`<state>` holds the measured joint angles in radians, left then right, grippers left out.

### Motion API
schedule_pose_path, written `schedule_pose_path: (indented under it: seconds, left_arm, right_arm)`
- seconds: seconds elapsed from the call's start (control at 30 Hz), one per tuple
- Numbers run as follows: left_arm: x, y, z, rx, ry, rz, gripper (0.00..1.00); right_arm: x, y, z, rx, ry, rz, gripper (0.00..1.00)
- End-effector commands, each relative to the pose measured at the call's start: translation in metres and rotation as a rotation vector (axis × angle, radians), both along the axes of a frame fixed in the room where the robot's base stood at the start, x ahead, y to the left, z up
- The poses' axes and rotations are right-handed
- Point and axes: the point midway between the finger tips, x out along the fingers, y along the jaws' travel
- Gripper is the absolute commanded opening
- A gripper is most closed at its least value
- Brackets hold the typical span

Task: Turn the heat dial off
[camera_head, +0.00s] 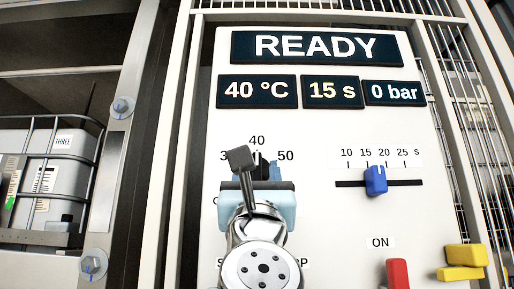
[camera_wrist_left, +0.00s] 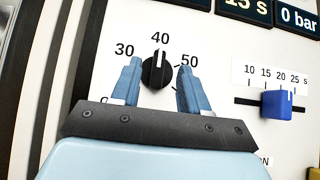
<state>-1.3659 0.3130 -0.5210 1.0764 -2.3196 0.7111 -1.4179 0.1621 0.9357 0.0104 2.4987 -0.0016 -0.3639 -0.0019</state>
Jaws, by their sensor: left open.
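The heat dial (camera_wrist_left: 156,71) is a round black knob on the white panel, with its white mark pointing up at 40. Labels 30 and 50 stand to either side of it, and a partly covered label beginning with a round character shows at lower left. In the head view my left gripper (camera_head: 262,174) is in front of the dial and hides most of it. In the left wrist view my left gripper (camera_wrist_left: 160,76) is open, with one blue finger on each side of the dial. I cannot tell whether they touch it. My right gripper is not in view.
The display (camera_head: 317,48) reads READY, with 40 °C, 15 s and 0 bar below. A blue slider (camera_head: 376,181) sits between 15 and 20 to the right. A red control (camera_head: 398,273) and a yellow one (camera_head: 464,262) are at lower right. A caged container (camera_head: 68,170) stands left.

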Motion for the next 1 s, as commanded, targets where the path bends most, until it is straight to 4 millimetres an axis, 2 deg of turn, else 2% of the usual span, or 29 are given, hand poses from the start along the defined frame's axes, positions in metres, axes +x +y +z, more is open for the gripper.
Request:
schedule_pose_path:
  seconds: [0.03, 0.2, 0.4, 0.63, 0.67, 0.93, 1.0]
  left_arm:
    - [0.008, 0.0, 0.014, 0.001, 0.001, 0.004, 0.45]
    - [0.027, 0.0, 0.031, 0.0, 0.001, 0.001, 0.45]
    - [0.037, 0.0, 0.036, -0.001, 0.002, -0.001, 0.45]
    - [0.037, 0.0, 0.035, -0.001, 0.002, -0.002, 0.45]
    - [0.037, 0.0, 0.035, -0.001, 0.002, -0.002, 0.43]
    - [0.037, 0.0, 0.035, -0.001, 0.002, -0.002, 0.02]
    - [0.037, 0.0, 0.035, -0.001, 0.002, -0.002, 0.0]
  right_arm:
    - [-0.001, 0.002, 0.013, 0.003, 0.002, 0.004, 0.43]
    - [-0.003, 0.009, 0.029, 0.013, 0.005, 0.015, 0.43]
    - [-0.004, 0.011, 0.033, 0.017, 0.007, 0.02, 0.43]
    - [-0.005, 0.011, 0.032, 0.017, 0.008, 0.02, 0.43]
    - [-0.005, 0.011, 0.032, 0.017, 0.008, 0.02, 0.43]
    - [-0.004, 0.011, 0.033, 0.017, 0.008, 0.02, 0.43]
    - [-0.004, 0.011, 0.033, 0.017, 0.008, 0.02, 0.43]
